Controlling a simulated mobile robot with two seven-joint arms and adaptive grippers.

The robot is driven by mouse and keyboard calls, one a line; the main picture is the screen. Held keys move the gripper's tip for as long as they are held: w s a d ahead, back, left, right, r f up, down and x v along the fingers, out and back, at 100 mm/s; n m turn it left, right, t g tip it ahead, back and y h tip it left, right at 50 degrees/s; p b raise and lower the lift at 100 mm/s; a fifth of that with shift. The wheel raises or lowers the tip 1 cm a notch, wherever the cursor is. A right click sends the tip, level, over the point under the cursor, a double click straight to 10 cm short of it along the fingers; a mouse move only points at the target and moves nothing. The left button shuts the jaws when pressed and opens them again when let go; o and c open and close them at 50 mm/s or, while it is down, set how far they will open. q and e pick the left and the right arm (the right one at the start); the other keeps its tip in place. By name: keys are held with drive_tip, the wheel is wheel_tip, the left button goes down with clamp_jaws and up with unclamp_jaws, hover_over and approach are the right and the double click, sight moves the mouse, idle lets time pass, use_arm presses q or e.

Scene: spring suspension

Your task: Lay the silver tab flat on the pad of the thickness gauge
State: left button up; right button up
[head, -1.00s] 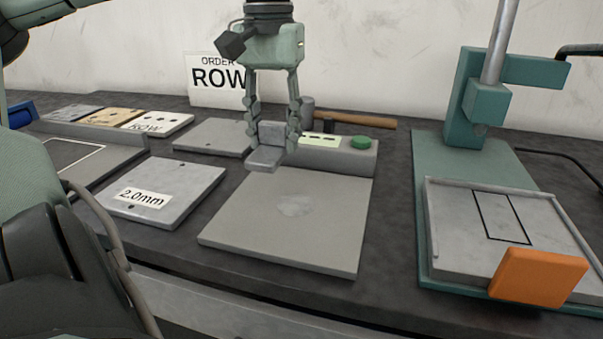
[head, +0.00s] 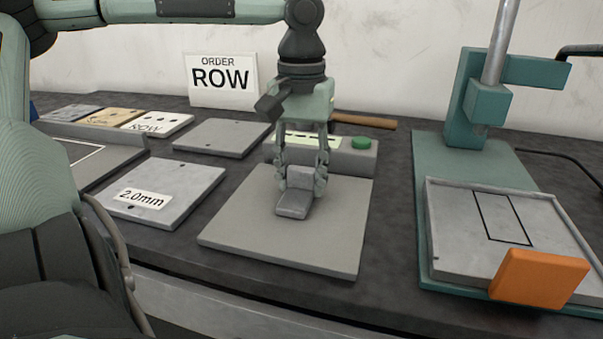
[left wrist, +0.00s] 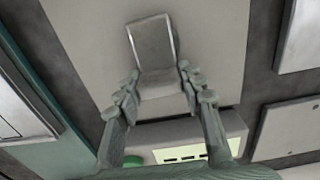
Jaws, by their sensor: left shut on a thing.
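The silver tab (head: 293,206) is a small bent grey piece with one flat leaf and one upright leaf. My left gripper (head: 301,180) is shut on its upright leaf, with the flat leaf towards the front. The tab is over the grey pad (head: 310,246) of the thickness gauge; I cannot tell whether it touches. In the left wrist view, the tab (left wrist: 152,44) shows between and beyond the fingertips (left wrist: 157,82), above the pad (left wrist: 80,35). The gauge's readout block (head: 356,160), with a green button, stands behind the pad. My right gripper is not in view.
A plate marked 2.0mm (head: 180,181) lies left of the pad, and a plain plate (head: 215,137) behind it. A teal press (head: 455,165) with a tray and orange block (head: 541,277) stands right. An ORDER ROW sign (head: 221,82) leans at the back.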

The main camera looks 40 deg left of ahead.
sight(301, 168)
use_arm(q)
drive_tip(key=o, duration=1.2)
drive_tip(key=shift+o, duration=0.2)
wheel_tip(301, 168, up, 12)
